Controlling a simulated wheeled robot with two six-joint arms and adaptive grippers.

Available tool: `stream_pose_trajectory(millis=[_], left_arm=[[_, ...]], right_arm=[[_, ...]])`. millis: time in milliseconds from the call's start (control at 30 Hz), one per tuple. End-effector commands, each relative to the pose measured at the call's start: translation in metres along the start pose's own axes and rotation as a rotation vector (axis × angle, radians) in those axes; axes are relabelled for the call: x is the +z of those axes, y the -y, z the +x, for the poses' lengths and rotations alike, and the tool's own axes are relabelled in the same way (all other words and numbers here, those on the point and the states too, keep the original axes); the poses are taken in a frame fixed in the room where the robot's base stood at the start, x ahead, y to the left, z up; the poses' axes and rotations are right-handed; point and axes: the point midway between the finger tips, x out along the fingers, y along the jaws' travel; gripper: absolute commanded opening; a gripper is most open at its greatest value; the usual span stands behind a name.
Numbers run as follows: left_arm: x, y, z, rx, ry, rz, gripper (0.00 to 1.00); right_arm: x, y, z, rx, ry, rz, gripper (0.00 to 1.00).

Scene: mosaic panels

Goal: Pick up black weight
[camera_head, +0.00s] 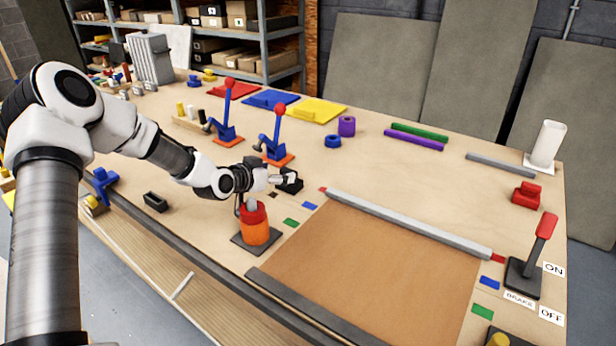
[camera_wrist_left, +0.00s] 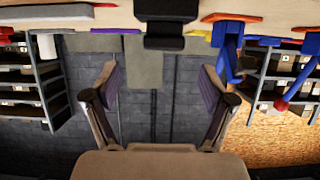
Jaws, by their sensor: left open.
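A black block (camera_head: 291,186), which looks like the black weight, sits on the wooden table in front of my left gripper (camera_head: 280,179), partly hidden by its fingers. In the left wrist view, which is upside down, a black block (camera_wrist_left: 165,28) stands at the top centre. My left gripper (camera_wrist_left: 158,85) is open there, its two fingers spread wide with nothing between them. I cannot tell whether the fingers touch the block. My right gripper is in neither view.
An orange cylinder (camera_head: 255,230) on a dark base stands just below my left wrist. Blue levers with red knobs (camera_head: 278,130) stand behind the gripper. A grey bar (camera_head: 410,222) edges the brown panel (camera_head: 375,265) at right. A small black tray (camera_head: 155,202) lies near the front edge.

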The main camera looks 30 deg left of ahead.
Motion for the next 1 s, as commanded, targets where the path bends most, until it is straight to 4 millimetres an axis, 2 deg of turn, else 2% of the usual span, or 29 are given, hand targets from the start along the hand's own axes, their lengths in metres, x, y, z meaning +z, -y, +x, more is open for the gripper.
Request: stream_pose_trajectory(millis=[267,467,700,733,933,967,1000], left_arm=[[0.001,0.000,0.035,0.000,0.003,0.005,0.83],[0.003,0.001,0.070,0.001,0.002,0.005,0.83],[0.004,0.001,0.075,0.001,0.000,0.000,0.83],[0.004,0.001,0.075,0.000,0.000,0.000,0.80],[0.004,0.001,0.075,0.000,0.000,0.000,0.09],[0.004,0.001,0.075,0.000,0.000,0.000,0.00],[0.004,0.001,0.075,0.000,0.001,0.000,0.00]], right_arm=[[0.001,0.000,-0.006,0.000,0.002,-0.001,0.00],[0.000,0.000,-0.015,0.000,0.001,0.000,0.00],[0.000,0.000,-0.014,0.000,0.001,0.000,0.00],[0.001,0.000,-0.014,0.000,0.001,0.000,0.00],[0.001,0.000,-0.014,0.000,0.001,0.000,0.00],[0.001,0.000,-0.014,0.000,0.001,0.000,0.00],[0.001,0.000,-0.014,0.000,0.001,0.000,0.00]])
